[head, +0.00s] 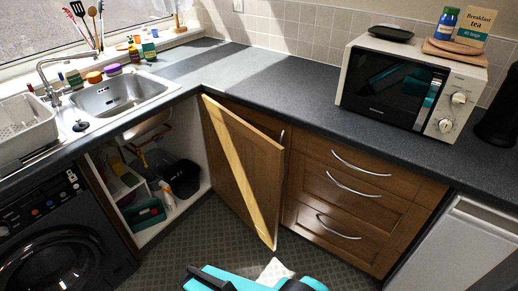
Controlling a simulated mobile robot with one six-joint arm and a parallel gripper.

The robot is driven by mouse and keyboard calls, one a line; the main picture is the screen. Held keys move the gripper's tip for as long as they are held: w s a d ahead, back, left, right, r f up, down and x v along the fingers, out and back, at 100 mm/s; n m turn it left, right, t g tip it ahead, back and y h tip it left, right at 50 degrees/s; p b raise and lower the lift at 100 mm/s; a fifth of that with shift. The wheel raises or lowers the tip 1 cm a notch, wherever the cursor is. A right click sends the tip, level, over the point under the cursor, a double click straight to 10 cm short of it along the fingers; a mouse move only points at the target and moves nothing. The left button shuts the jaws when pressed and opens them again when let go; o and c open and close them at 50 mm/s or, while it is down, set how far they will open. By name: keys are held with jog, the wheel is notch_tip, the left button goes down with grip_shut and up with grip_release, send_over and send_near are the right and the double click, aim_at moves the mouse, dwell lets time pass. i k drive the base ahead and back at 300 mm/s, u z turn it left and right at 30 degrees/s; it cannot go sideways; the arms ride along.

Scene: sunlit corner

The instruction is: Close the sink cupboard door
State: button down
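The sink cupboard (150,226) under the sink is open, and its inside shows at the left of the head view. Its wooden door (227,145) stands swung wide open to the right of the opening, with a bright diagonal stripe across its face. The door's left edge is by the right side of the opening, and its right edge reaches toward the drawers. A small pale handle shows near the upper right edge. My gripper cannot be made out; only teal and black parts of mine show at the bottom edge.
Inside the cupboard are a dark bin (182,178), a green caddy (146,214) and bottles. A dark washing machine (60,250) stands left. A drawer unit (350,205) stands right, below a microwave (405,85). The patterned floor (205,235) before the cupboard looks clear.

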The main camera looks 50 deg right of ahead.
aim_at(247, 167)
jog(key=u, duration=0.05)
jog(key=k, duration=0.85)
jog(key=z, duration=0.35)
jog(key=i, duration=0.5)
jog(key=u, duration=0.05)
